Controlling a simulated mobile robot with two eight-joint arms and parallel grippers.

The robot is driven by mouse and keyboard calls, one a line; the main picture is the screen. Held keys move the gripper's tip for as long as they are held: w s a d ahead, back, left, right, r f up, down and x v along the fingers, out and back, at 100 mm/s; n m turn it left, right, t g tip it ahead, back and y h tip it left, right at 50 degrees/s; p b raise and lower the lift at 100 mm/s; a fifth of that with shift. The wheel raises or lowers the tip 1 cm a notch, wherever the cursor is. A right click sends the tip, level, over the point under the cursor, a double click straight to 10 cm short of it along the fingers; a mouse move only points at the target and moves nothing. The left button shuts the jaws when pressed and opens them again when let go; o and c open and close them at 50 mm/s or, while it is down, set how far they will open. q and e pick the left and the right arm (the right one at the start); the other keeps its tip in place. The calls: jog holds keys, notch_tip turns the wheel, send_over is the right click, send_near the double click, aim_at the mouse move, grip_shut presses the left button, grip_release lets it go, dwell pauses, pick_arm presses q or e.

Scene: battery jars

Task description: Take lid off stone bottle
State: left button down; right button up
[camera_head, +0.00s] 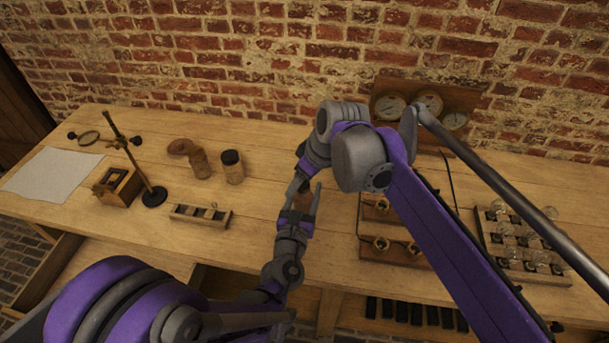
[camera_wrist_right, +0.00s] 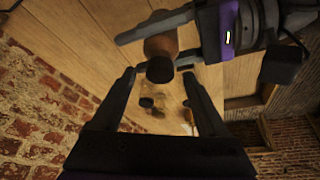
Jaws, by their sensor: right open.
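The stone bottle (camera_wrist_right: 160,46) is brown with a dark round lid (camera_wrist_right: 159,70). In the head view only a little of its brown body (camera_head: 303,201) shows between the fingers of my left gripper (camera_head: 303,193). In the right wrist view the left gripper's fingers lie on either side of the body and appear closed on it. I cannot tell whether the bottle touches the table. My right gripper (camera_wrist_right: 159,76) is open and empty. In its own view the lid lies between its fingertips, apart from both. In the head view my right arm hides this gripper.
The wooden bench (camera_head: 110,240) also holds a brown pot (camera_head: 190,157), a dark-topped jar (camera_head: 232,167), a stand (camera_head: 153,196) and a small wooden rack (camera_head: 201,215). Right of my grippers are a terminal board (camera_head: 395,252), a lamp board (camera_head: 525,272) and a gauge panel (camera_head: 430,103) by the wall.

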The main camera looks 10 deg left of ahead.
jog(key=shift+c, duration=0.2)
grip_shut()
jog(key=shift+r, duration=0.25)
dwell(0.5)
jog(key=shift+r, duration=0.9)
